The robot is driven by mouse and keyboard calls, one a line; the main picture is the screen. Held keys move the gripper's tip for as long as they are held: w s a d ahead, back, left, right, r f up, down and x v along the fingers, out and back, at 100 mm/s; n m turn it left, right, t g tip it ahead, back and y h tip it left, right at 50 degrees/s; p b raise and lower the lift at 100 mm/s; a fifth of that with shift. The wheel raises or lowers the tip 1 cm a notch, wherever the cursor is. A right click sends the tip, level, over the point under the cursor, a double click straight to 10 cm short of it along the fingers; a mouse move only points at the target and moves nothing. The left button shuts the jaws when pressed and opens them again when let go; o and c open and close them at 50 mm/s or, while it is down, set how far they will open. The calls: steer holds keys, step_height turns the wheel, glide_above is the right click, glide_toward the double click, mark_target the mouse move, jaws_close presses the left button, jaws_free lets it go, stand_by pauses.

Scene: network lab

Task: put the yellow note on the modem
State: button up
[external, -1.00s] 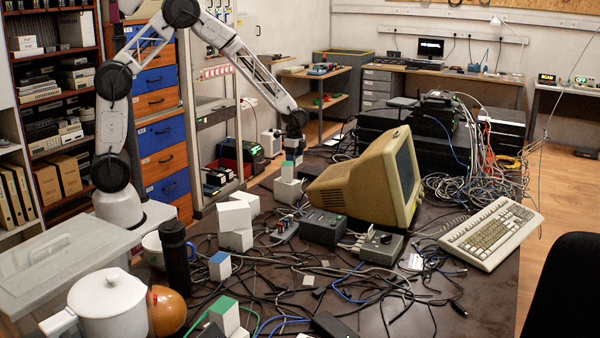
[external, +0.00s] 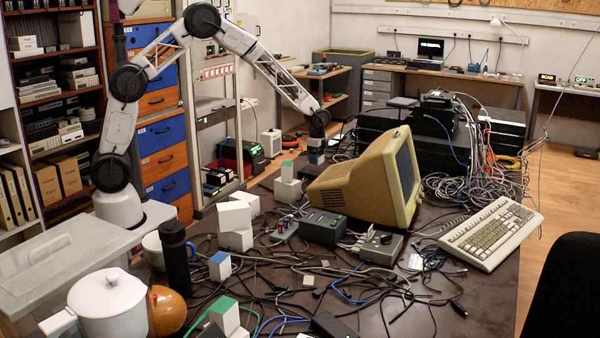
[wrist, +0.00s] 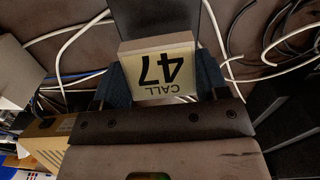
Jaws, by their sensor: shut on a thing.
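My gripper (external: 316,157) is behind the left side of the beige monitor in the external view, pointing down. In the wrist view, my gripper (wrist: 160,85) is shut on the note (wrist: 160,72), a pale cream-yellow block printed "CALL 47", with a finger on each side. The note is too small and covered to make out in the external view. A dark flat thing (wrist: 158,18) lies just beyond the note in the wrist view. I cannot tell for sure whether it is the modem, and no modem is clearly identifiable in the external view.
The beige monitor (external: 375,185) stands close to the right of my gripper. A green-topped block on a white block (external: 287,188) stands to its left. Cables (external: 470,185) lie in a heap behind the monitor, and more cover the front of the table.

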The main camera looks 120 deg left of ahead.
steer(key=shift+f, duration=0.1)
steer(key=shift+f, duration=1.7)
steer(key=shift+f, duration=0.1)
steer(key=o, duration=1)
step_height(320, 180, up, 12)
steer(key=shift+r, duration=0.15)
